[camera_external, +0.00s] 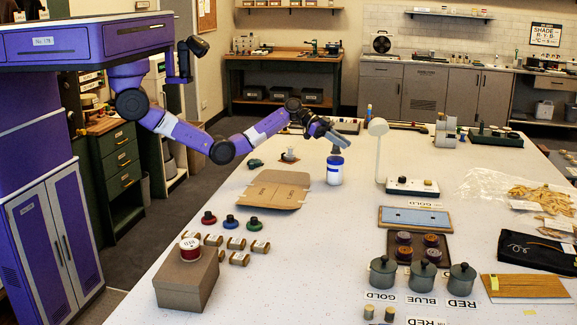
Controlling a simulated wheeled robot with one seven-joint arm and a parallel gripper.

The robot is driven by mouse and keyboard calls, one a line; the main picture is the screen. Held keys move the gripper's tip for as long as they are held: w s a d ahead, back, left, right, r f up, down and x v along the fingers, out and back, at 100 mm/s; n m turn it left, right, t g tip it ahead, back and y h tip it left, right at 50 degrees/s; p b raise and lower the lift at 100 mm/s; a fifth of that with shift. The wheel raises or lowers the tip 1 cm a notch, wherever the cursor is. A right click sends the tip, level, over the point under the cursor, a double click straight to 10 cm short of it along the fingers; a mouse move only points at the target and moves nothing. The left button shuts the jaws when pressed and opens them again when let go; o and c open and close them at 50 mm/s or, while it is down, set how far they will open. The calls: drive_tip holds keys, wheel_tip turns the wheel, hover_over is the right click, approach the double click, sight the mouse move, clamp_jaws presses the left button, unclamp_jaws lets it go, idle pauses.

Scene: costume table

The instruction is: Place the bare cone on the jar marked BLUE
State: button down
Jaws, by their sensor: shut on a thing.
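My gripper (328,134) is over the far middle of the table, just above a white bottle with a blue band (334,172). It is shut on a small grey piece at its tip; I cannot tell for sure whether this is the bare cone. Three grey lidded jars stand at the front right, behind upside-down labels: GOLD by the left jar (383,278), BLUE by the middle jar (422,282), RED by the right jar (462,281). My gripper is well behind and left of them. A small pale piece on a brown base (290,155) stands left of my gripper.
A flat cardboard piece (272,190) lies left of the bottle. A white lamp (379,150) stands right of my gripper. A tray with brown spools (400,262) lies behind the jars. A brown box with a red spool (187,279) stands front left. The front middle is clear.

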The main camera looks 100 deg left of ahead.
drive_tip(key=shift+f, duration=1.05)
drive_tip(key=shift+f, duration=0.2)
drive_tip(key=c, duration=1.3)
unclamp_jaws()
drive_tip(key=shift+r, duration=0.1)
drive_tip(key=shift+r, duration=0.2)
drive_tip(key=shift+s+a, duration=0.2)
drive_tip(key=shift+s, duration=0.1)
drive_tip(key=b+v, duration=0.1)
drive_tip(key=v, duration=1)
drive_tip(key=shift+s, duration=0.15)
drive_tip(key=shift+a, duration=0.1)
